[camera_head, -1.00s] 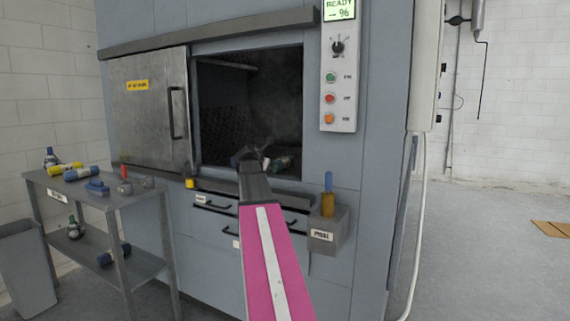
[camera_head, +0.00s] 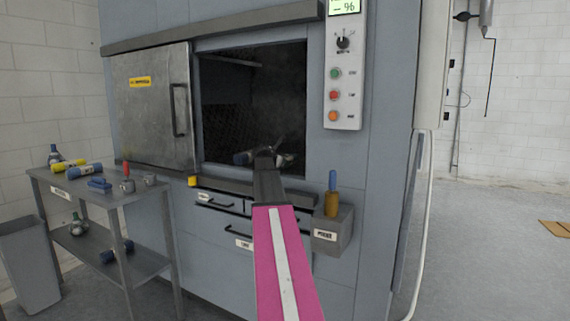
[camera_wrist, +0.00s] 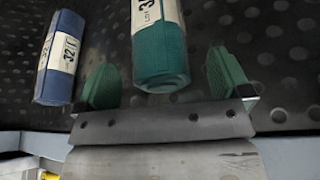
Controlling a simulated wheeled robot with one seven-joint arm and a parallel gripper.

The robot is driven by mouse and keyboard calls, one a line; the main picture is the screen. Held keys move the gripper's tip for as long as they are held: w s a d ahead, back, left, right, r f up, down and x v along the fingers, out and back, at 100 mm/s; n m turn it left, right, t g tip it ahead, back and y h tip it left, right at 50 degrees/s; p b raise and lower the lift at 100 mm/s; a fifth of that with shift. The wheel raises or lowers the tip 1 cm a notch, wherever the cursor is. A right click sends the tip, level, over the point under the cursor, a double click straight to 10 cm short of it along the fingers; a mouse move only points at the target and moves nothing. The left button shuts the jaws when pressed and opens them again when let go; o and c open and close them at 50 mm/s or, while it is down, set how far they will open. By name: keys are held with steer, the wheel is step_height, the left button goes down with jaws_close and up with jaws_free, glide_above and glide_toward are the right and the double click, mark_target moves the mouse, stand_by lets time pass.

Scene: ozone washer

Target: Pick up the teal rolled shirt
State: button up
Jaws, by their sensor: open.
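The teal rolled shirt (camera_wrist: 158,45), with a white label band, lies on the dark perforated floor of the washer chamber. In the wrist view its near end sits between the two green-padded fingers of my gripper (camera_wrist: 165,80). The fingers are spread, with a gap on each side of the roll. In the head view my gripper (camera_head: 265,152) is inside the chamber opening (camera_head: 255,95), and the arm and gripper largely hide the teal roll.
A blue rolled shirt (camera_wrist: 60,57) with a label lies left of the left finger. The chamber sill (camera_head: 255,188) runs beneath my arm. The sliding door (camera_head: 150,115) stands left of the opening. A side cart (camera_head: 110,198) holds rolls and cups.

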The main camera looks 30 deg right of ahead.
steer(key=x, duration=0.3)
steer(key=shift+r, duration=0.1)
steer(key=shift+a, duration=0.1)
steer(key=c, duration=1.1)
